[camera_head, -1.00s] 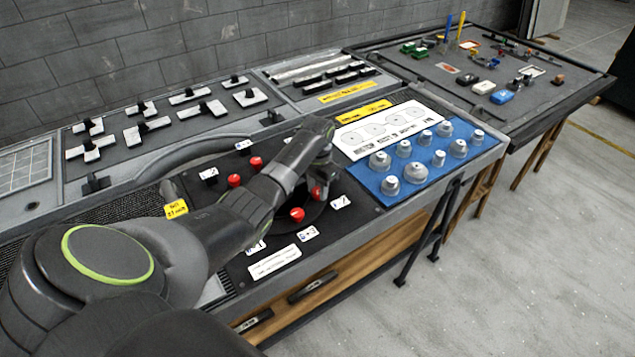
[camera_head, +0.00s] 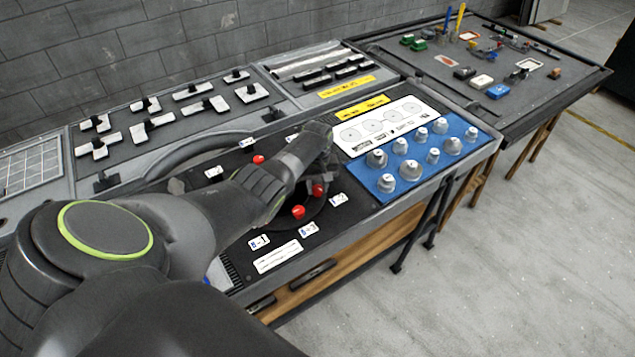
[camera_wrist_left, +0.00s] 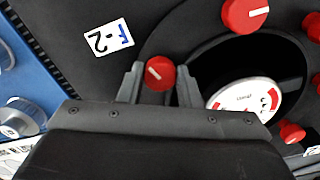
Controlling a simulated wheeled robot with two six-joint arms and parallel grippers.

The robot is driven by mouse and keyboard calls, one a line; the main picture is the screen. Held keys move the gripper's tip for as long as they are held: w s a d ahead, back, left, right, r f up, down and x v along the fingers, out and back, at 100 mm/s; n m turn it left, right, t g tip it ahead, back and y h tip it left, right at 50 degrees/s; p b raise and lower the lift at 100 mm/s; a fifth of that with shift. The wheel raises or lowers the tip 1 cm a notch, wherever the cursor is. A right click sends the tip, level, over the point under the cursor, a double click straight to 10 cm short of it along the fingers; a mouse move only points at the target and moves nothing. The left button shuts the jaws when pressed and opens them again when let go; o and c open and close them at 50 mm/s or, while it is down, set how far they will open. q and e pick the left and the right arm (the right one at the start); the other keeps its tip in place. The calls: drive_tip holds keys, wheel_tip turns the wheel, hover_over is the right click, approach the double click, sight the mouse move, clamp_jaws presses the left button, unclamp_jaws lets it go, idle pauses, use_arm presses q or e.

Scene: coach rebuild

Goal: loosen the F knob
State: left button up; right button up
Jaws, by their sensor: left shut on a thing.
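The F knob, a round red knob with a white pointer line, shows in the left wrist view (camera_wrist_left: 159,74) beside a white label reading F-2 (camera_wrist_left: 108,39). My left gripper (camera_wrist_left: 158,84) is shut on it, one grey finger on each side. In the head view the F knob (camera_head: 318,190) is partly covered by my left gripper (camera_head: 319,182), which reaches down to the black panel. The label near it (camera_head: 338,199) is small there. The white pointer line lies slanted across the knob's face. My right gripper is not in view.
Other red knobs (camera_head: 299,212) stand close by around a dark round opening, with a white dial (camera_wrist_left: 245,98) in the wrist view. A blue board (camera_head: 384,188) with several grey knobs lies to the right. A further table (camera_head: 520,115) holds small parts.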

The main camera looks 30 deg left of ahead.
sight(317, 188)
use_arm(q)
drive_tip(key=shift+w+r+n+p, duration=0.15)
drive_tip(key=shift+n+p, duration=0.4)
drive_tip(key=shift+n, duration=1.75)
drive_tip(key=o, duration=1)
drive_tip(key=shift+c, duration=0.2)
drive_tip(key=shift+r+p, duration=0.3)
drive_tip(key=shift+r, duration=0.05)
wheel_tip(317, 188, up, 5)
drive_tip(key=shift+f+p, duration=0.1)
drive_tip(key=shift+p, duration=0.7)
wheel_tip(317, 188, up, 12)
drive_tip(key=b, duration=0.1)
drive_tip(key=shift+f, duration=0.15)
